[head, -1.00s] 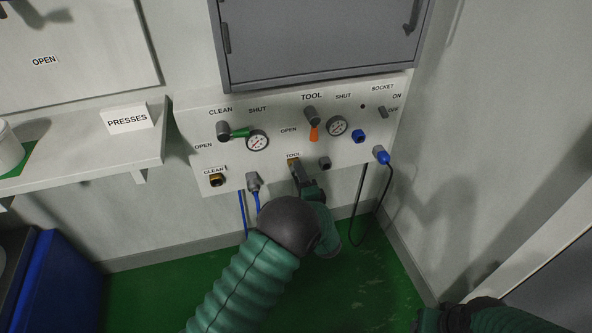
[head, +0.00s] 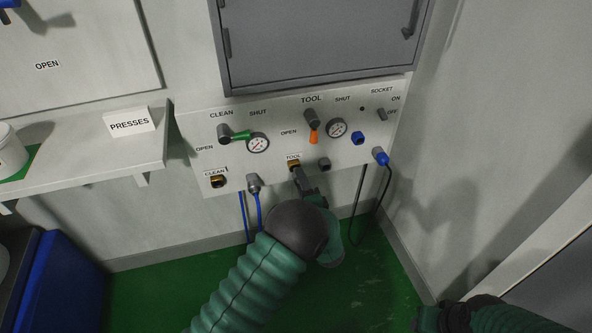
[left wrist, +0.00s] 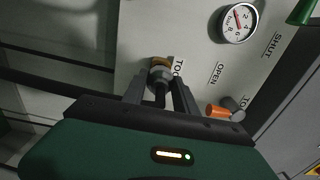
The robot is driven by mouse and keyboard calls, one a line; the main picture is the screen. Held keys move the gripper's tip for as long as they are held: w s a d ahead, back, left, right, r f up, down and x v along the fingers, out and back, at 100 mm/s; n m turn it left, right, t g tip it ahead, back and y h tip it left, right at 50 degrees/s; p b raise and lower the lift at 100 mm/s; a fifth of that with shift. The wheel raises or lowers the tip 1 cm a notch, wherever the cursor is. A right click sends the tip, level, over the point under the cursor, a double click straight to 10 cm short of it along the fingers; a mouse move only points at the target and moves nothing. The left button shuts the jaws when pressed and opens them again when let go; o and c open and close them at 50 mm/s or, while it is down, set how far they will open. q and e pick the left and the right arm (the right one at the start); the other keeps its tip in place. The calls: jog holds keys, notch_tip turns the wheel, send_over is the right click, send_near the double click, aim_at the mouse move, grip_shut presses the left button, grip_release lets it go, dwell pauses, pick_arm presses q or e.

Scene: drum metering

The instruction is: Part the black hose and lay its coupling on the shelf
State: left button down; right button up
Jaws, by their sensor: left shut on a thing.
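My left gripper (head: 301,183) is at the lower edge of the wall panel, under the TOOL label. Its fingers, also seen in the left wrist view (left wrist: 160,98), are shut on the grey coupling (left wrist: 158,76) of the black hose (left wrist: 160,97). The coupling is close against the brass TOOL fitting (head: 293,165); I cannot tell whether it is still joined. My arm hides most of the hose in the head view. The white shelf (head: 75,166) is at the left.
The TOOL valve's orange handle (head: 314,137) points down. The CLEAN valve's green handle (head: 240,135) points right. A blue plug (head: 381,157) with a black cable and a grey coupling (head: 254,183) with a blue hose are beside my gripper. A PRESSES sign (head: 129,123) and white tub (head: 9,153) stand on the shelf.

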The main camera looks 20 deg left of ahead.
pick_arm(q)
jog(key=shift+p+v, duration=0.95)
jog(key=shift+v, duration=0.85)
jog(key=shift+s+d, duration=0.1)
jog(key=p+v, duration=0.2)
jog(key=v, duration=0.1)
jog(key=shift+s+d, duration=0.2)
jog(key=shift+s, duration=0.1)
jog(key=shift+r, duration=0.1)
